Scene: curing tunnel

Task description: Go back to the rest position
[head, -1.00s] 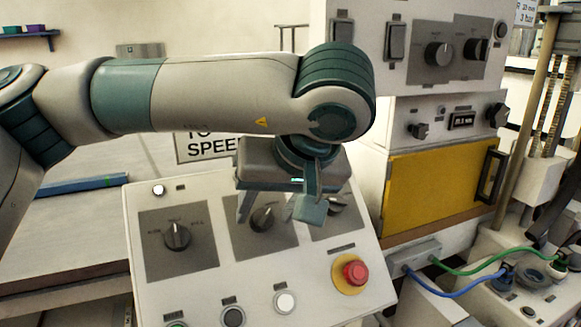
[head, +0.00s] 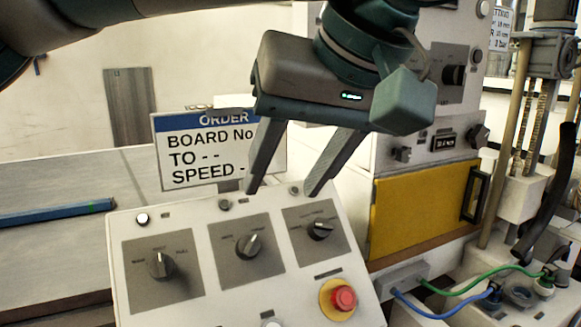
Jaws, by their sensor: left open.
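My left gripper (head: 279,193) shows in the head view, reaching down from the top of the picture. Its two fingers are spread apart with nothing between them. The fingertips appear above the upper edge of the sloped control panel (head: 197,307), in front of part of the order sign (head: 205,160). The panel carries three rotary knobs, a left one (head: 160,266), a middle one (head: 249,247) and a right one (head: 320,230), and a red push button (head: 343,297). My right gripper is not in view.
A machine with a yellow door (head: 422,212) stands at the right, with dials above it. Green (head: 480,266) and blue (head: 435,313) cables run at the lower right. A blue bar (head: 55,212) lies on the grey surface at the left. Open space lies above that surface.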

